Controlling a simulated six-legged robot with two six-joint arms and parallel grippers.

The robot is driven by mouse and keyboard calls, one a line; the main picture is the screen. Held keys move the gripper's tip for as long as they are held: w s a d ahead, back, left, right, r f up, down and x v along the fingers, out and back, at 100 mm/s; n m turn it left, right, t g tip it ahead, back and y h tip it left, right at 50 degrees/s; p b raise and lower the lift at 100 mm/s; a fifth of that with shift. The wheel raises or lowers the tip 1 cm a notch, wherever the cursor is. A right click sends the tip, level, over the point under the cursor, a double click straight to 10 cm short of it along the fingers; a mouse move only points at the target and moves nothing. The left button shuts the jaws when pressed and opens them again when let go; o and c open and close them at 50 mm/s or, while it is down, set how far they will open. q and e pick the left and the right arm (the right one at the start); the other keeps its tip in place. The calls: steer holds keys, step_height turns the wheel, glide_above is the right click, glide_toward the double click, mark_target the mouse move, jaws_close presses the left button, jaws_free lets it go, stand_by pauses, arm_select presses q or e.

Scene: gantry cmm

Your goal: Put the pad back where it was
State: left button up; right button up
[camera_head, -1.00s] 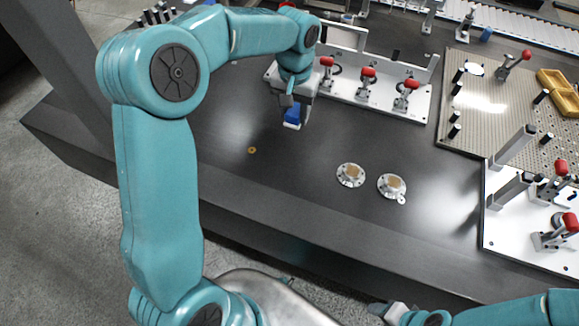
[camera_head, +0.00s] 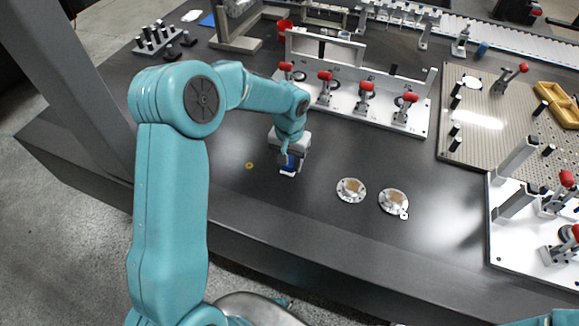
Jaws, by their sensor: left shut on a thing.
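The jaws cover part of the pad. The pad is low over the dark table top (camera_head: 235,210), to the right of a small brass ring (camera_head: 249,166) and left of two round metal flanges (camera_head: 351,190) (camera_head: 393,202). I cannot tell whether the pad touches the table. My right gripper is out of view; only a bit of its arm shows at the bottom right.
A white fixture plate (camera_head: 375,117) with several red-handled clamps stands behind the gripper. A perforated plate (camera_head: 478,140) and another white clamp plate (camera_head: 545,245) are at the right. A peg rack (camera_head: 155,43) and a blue flat piece (camera_head: 207,19) lie at the back left.

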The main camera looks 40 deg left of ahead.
mark_target(289, 167)
arm_select(q)
step_height(289, 167, down, 3)
steer(key=shift+w+f, duration=0.1)
steer(key=shift+f, duration=0.1)
steer(key=o, duration=1)
